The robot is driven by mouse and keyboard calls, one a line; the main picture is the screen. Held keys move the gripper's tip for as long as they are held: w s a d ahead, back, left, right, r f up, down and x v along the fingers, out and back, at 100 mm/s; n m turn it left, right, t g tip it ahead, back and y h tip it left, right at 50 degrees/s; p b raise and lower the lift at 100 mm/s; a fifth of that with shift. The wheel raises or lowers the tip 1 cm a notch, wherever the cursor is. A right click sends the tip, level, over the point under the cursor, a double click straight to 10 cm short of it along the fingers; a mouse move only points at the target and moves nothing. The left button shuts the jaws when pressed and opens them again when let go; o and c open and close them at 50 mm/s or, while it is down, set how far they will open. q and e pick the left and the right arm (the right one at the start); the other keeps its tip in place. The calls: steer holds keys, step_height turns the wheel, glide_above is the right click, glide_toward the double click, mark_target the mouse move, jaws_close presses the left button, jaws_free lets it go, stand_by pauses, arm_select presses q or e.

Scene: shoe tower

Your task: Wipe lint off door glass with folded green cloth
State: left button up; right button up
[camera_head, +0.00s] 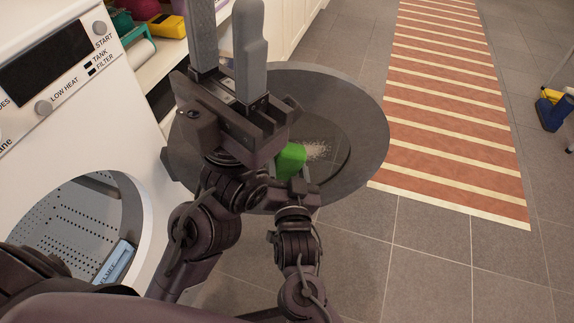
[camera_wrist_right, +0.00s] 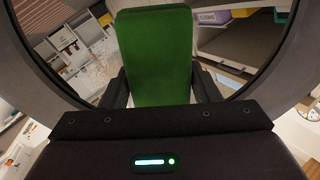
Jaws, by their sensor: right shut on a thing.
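The round washer door (camera_head: 362,122) stands open, with a grey rim around dark glass (camera_head: 338,165). Pale lint (camera_head: 320,149) lies on the glass right of the cloth; pale specks (camera_wrist_right: 95,68) also show left of the cloth in the wrist view. The folded green cloth (camera_head: 291,161) is held by my right gripper (camera_head: 297,178) over the glass; whether it touches is unclear. In the wrist view the cloth (camera_wrist_right: 158,50) stands between the fingers of the right gripper (camera_wrist_right: 161,88). My left gripper (camera_head: 228,48) points up, fingers apart and empty, in front of the door's left part.
The white machine (camera_head: 135,75) with its open drum (camera_head: 70,225) is at left. Shelves with coloured items (camera_head: 168,25) stand behind. A striped rug (camera_head: 450,110) lies on grey tiles at right, with a yellow and blue object (camera_head: 552,110) beyond. The tiles at lower right are clear.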

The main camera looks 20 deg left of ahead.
mark_target(334, 145)
steer(key=shift+x, duration=0.8)
steer(key=shift+d, duration=0.15)
